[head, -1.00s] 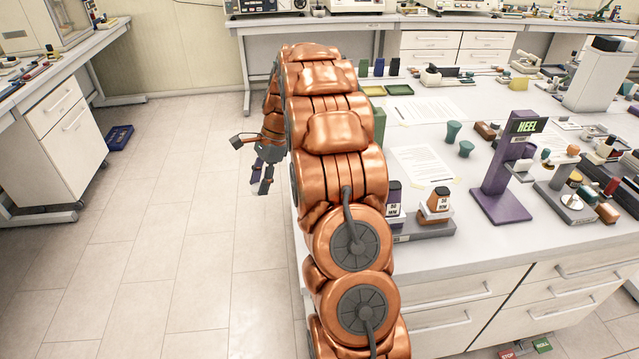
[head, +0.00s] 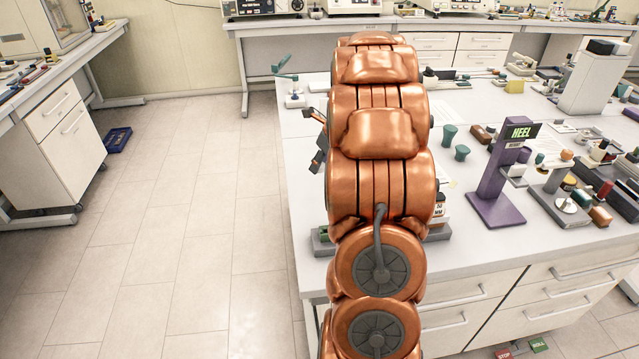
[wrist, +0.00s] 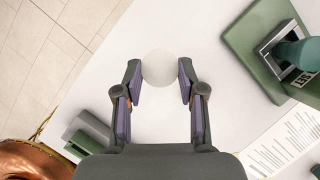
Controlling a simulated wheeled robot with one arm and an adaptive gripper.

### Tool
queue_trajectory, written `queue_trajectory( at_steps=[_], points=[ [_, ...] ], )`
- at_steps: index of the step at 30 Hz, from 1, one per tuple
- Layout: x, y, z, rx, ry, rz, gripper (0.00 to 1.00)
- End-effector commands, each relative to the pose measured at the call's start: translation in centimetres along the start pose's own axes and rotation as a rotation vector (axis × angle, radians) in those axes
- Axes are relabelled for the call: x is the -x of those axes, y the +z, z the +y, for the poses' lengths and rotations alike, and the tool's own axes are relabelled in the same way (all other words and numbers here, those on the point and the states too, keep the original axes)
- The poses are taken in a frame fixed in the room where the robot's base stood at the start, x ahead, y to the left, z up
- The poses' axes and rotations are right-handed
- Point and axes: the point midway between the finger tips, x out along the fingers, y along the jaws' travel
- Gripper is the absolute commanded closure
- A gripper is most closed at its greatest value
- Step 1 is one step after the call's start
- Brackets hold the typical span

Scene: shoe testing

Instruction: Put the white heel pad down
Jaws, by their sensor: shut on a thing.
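The white heel pad (wrist: 159,68) is a pale round disc between the fingertips of my gripper (wrist: 159,80) in the wrist view. My gripper is shut on it, with one purple-lined finger on each side. White bench top lies beyond the pad; I cannot tell how high the pad is above it. In the head view only part of my gripper (head: 318,156) shows, left of my arm, at the bench's left side. The pad is not visible there. A purple stand with a HEEL sign (head: 497,180) stands on the bench to the right.
In the wrist view, a green stand (wrist: 240,38) holding a teal piece is at upper right. A printed sheet (wrist: 285,148) lies at lower right and a green-grey block (wrist: 88,132) at lower left. The bench edge and tiled floor (wrist: 45,40) are at upper left. Bare bench surrounds the pad.

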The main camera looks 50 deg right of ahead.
Motion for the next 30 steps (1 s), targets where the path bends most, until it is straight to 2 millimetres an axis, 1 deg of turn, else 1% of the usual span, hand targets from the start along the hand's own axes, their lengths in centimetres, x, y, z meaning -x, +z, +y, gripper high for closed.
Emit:
queue_trajectory(
  at_steps=[3,6,11,18,29,30],
  points=[
    [-1.8,-0.8,0.3,-0.002,0.008,0.003,0.72],
    [-3.0,-1.2,0.1,0.000,0.003,0.002,0.72],
    [-4.1,-1.7,0.2,0.000,0.005,0.002,0.72],
    [-6.7,-2.8,0.2,0.002,0.005,0.003,0.72],
    [-7.0,-2.9,0.1,0.002,0.002,0.002,0.72],
    [-7.0,-3.0,0.1,0.002,0.002,0.002,0.59]
  ],
)
